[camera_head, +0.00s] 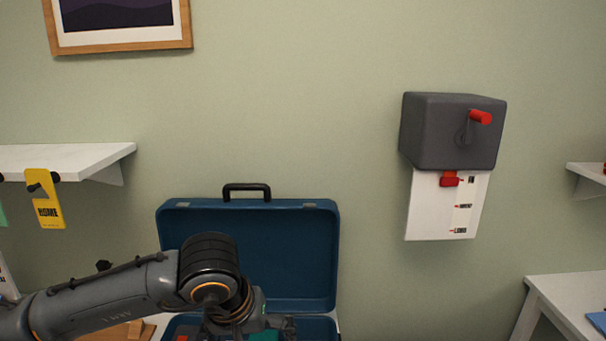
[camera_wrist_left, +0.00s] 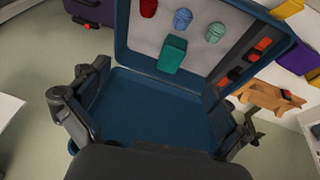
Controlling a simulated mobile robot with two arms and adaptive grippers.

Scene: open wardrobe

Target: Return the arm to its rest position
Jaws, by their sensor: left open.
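My left arm comes in from the left in the head view and reaches over an open blue suitcase (camera_head: 300,250). My left gripper (camera_head: 250,326) is low in that view, in front of the lid and partly cut off by the bottom edge. In the left wrist view the gripper (camera_wrist_left: 152,108) has its fingers spread wide, with nothing held between them. The blue inside of the suitcase lid (camera_wrist_left: 150,112) shows between the fingers. My right gripper is not in view.
A teal block (camera_wrist_left: 172,54) and red, blue and green bundles lie in the pale-lined suitcase half. A white shelf (camera_head: 70,158) with a yellow tag (camera_head: 45,198) is at left. A grey wall box (camera_head: 450,130) with a red crank hangs at right. A white table (camera_head: 570,295) stands lower right.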

